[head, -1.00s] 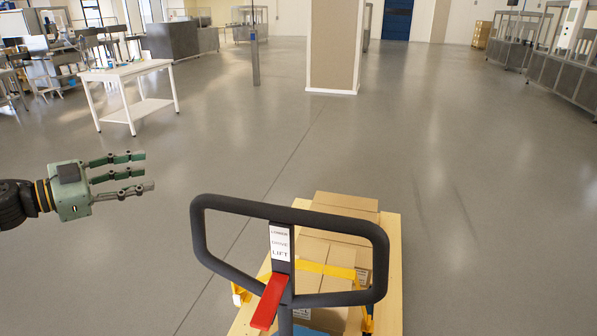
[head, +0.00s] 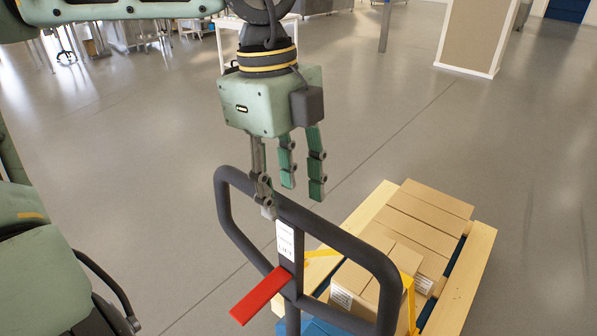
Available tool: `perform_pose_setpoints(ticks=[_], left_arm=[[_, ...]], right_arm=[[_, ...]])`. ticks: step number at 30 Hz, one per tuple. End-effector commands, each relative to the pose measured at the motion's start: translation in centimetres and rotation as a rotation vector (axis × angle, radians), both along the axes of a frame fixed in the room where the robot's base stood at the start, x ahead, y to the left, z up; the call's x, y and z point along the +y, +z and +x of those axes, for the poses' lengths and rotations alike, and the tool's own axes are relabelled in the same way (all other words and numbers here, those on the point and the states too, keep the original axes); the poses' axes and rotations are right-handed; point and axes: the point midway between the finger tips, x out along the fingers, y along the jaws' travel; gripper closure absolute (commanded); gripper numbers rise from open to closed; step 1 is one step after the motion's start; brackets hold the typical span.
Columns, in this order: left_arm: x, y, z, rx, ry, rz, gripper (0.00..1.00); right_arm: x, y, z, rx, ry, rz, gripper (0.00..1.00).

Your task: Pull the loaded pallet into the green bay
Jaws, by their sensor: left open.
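A pallet jack's dark looped handle (head: 345,245) stands in the lower middle of the head view, with a red lever (head: 261,296) and a white label on its stem. Behind it a wooden pallet (head: 470,285) carries several cardboard boxes (head: 425,225). My left gripper (head: 291,200) is open, fingers pointing down, above the handle's top bar. One finger overlaps the bar in the picture; I cannot tell whether it touches. My right gripper is not in view. No green bay shows.
A pillar (head: 474,38) stands at the back right. A white table (head: 230,40) is partly hidden behind my arm. Open grey floor (head: 130,130) lies left of the handle and right of the pallet.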

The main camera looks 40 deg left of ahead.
Motion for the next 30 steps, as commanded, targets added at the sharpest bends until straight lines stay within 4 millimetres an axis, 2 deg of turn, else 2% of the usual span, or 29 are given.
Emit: perform_pose_setpoints(ticks=[6,12,23,30], left_arm=[[-0.4,-3.4,-0.1,0.005,-0.001,-0.005,0.58],[-0.7,-5.6,-0.1,0.002,0.000,-0.005,0.58],[-0.8,-6.3,0.0,-0.002,0.001,-0.006,0.58],[-0.8,-6.3,0.0,-0.002,0.001,-0.006,0.77]], right_arm=[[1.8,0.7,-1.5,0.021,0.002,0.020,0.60],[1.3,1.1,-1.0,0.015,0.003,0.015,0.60],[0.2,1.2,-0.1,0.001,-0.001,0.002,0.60],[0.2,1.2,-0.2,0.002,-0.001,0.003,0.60]])
